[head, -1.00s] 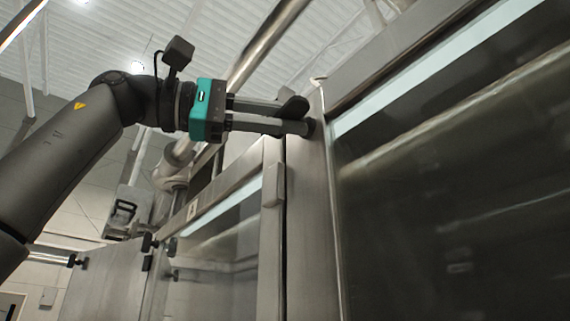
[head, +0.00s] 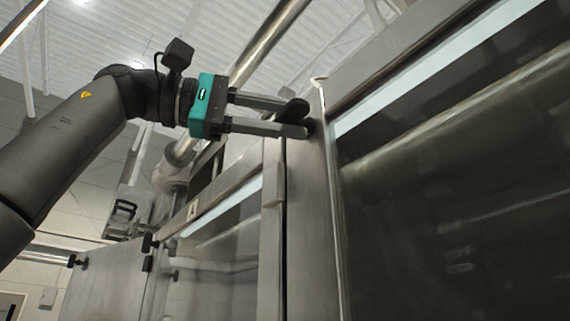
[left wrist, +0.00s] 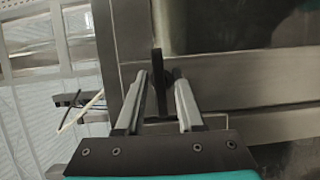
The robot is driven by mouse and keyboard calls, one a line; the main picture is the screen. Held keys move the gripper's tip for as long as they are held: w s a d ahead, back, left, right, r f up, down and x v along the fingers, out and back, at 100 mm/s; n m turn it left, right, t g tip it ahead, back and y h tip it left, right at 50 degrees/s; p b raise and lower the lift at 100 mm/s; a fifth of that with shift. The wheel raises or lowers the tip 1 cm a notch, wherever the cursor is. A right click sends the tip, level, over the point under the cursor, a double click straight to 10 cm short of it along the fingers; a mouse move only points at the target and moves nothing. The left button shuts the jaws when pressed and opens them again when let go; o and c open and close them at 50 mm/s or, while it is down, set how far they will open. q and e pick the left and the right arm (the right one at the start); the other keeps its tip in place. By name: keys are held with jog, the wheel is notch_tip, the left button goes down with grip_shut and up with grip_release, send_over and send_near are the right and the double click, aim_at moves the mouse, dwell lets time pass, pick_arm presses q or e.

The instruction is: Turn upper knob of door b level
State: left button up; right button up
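The upper knob (head: 296,108) is a dark handle on the steel frame beside the large glass door (head: 450,190) on the right. It looks slightly tilted in the head view. My left gripper (head: 292,118) reaches it from the left, with one finger above and one below it. In the left wrist view the knob (left wrist: 159,82) stands as a dark upright bar between the fingertips of the left gripper (left wrist: 161,95). Gaps show beside the bar, so the fingers are open around it. My right gripper is not in view.
A smaller glass door (head: 222,250) marked A stands to the left, with black knobs (head: 149,243) at its left edge. A steel pipe (head: 265,42) slants behind my left gripper. Open room lies to the left under the ceiling.

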pick_arm(q)
jog(key=shift+o, duration=0.3)
jog(key=shift+a, duration=0.35)
jog(key=v, duration=1.4)
jog(key=shift+a, duration=0.25)
jog(key=shift+s, duration=0.1)
